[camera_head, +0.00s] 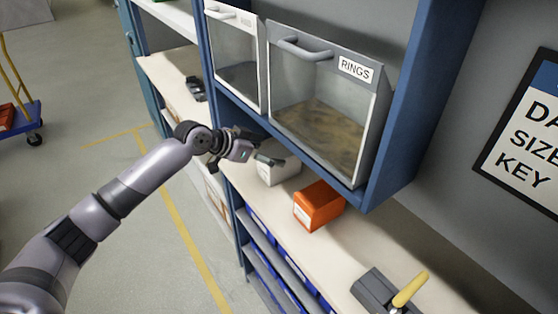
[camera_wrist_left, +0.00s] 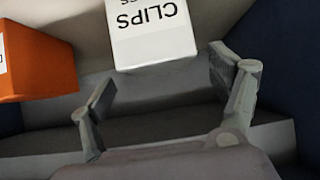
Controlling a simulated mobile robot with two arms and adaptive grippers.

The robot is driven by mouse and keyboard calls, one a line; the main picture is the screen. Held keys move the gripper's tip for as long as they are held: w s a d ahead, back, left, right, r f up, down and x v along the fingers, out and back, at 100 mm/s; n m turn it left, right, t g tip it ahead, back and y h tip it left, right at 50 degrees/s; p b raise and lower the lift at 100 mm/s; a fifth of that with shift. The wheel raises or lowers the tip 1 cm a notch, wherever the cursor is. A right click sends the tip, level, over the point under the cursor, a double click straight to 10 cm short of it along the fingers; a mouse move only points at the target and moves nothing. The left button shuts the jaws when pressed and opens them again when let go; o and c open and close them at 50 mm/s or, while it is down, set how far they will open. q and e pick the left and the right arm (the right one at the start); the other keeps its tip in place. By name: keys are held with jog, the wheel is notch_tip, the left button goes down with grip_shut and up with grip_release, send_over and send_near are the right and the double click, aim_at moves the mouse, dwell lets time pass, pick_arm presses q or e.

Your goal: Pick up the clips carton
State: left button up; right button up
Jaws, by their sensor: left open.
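The clips carton (camera_head: 279,170) is a white box on the shelf below the clear bins, partly hidden behind my left gripper in the head view. In the left wrist view the carton (camera_wrist_left: 153,38) shows its "CLIPS" label upside down, at the top middle. My left gripper (camera_head: 273,160) is open and empty, close in front of the carton. In the left wrist view its two fingers (camera_wrist_left: 162,85) stand apart, on either side of and below the carton's near end, with nothing between the pads. My right gripper is not in view.
An orange carton (camera_head: 319,205) stands to the right of the clips carton on the same shelf. A clear bin labelled RINGS (camera_head: 322,110) hangs above. A grey device with a yellow handle (camera_head: 408,290) is farther right. Blue shelf uprights flank the bay.

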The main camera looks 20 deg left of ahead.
aim_at(275, 153)
pick_arm(q)
jog(key=p+x, duration=0.1)
jog(key=x, duration=0.4)
jog(key=shift+s, duration=0.1)
jog(key=shift+a, duration=0.1)
jog(key=shift+c, duration=0.4)
jog(key=c, duration=1.3)
